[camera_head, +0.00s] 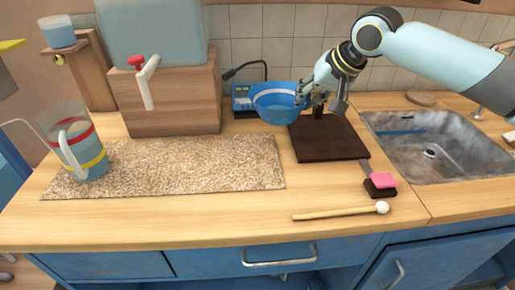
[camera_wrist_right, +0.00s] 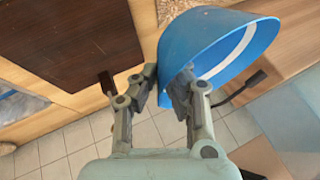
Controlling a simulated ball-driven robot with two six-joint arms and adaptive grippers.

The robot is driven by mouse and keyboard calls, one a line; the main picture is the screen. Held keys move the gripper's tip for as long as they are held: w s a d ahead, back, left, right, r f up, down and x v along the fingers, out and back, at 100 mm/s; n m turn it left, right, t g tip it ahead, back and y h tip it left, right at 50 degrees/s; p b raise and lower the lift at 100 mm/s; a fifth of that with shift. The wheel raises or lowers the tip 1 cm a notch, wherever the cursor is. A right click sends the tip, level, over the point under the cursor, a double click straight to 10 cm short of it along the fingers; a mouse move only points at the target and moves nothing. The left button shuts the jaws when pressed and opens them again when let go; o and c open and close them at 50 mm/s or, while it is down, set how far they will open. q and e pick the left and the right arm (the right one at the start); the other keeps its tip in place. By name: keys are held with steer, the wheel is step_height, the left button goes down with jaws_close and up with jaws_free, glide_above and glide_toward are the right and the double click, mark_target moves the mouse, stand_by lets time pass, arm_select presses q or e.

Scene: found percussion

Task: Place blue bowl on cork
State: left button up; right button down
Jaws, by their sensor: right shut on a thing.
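The blue bowl (camera_head: 275,108) with a white band is in my right gripper (camera_head: 306,97) at the back of the counter, right of the cork mat. In the right wrist view, the fingers of my right gripper (camera_wrist_right: 166,82) pinch the wall of the bowl (camera_wrist_right: 215,42), which looks tilted there. The speckled tan cork mat (camera_head: 190,165) lies flat on the counter, left of and nearer than the bowl. My left gripper is not in view.
A jug (camera_head: 82,145) with coloured bands stands on the cork's left end. A blue scale (camera_head: 241,103) is beside the bowl. A dark board (camera_head: 330,142), a mallet (camera_head: 335,212) and a sink (camera_head: 425,145) lie right.

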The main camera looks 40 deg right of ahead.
steer(key=a+f, duration=0.1)
steer(key=a, duration=0.2)
steer(key=w+a+f, duration=0.1)
steer(key=a+f, duration=0.1)
steer(key=a, duration=0.1)
steer(key=a+f, duration=0.2)
steer(key=a, duration=0.1)
steer(key=shift+w+a+f, duration=0.15)
steer(key=shift+w, duration=0.15)
steer(key=shift+a+f, duration=0.15)
steer(key=shift+f, duration=2)
steer(key=c, duration=1.5)
jaws_free()
steer(key=shift+o, duration=0.2)
steer(key=shift+r, duration=0.1)
steer(key=p+v, duration=0.1)
steer(key=v, duration=1)
steer(key=shift+s+r, duration=0.25)
steer(key=shift+r, duration=0.1)
